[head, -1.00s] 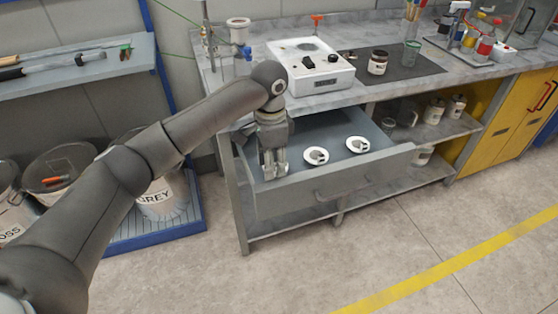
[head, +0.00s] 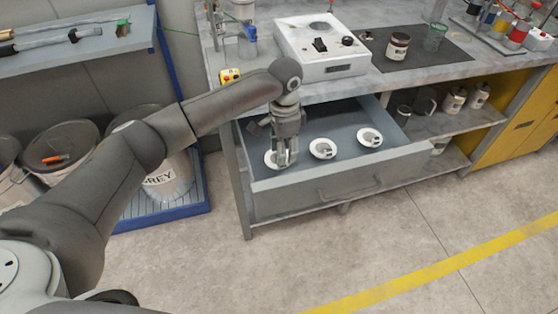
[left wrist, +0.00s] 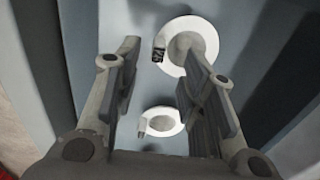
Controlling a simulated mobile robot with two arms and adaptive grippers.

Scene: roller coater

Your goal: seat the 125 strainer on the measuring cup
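In the left wrist view the fingers (left wrist: 160,50) are apart with nothing held. Two strainers show there, a larger one (left wrist: 205,38) and a smaller one (left wrist: 160,122). I cannot read the tags. A clear greenish cup (head: 434,38), possibly the measuring cup, stands on the bench. My right gripper is out of view.
A white device (head: 322,50) stands on the bench above the drawer. A yellow object (head: 229,76) sits near the bench's left edge. Bottles and a mug stand on the shelf at right.

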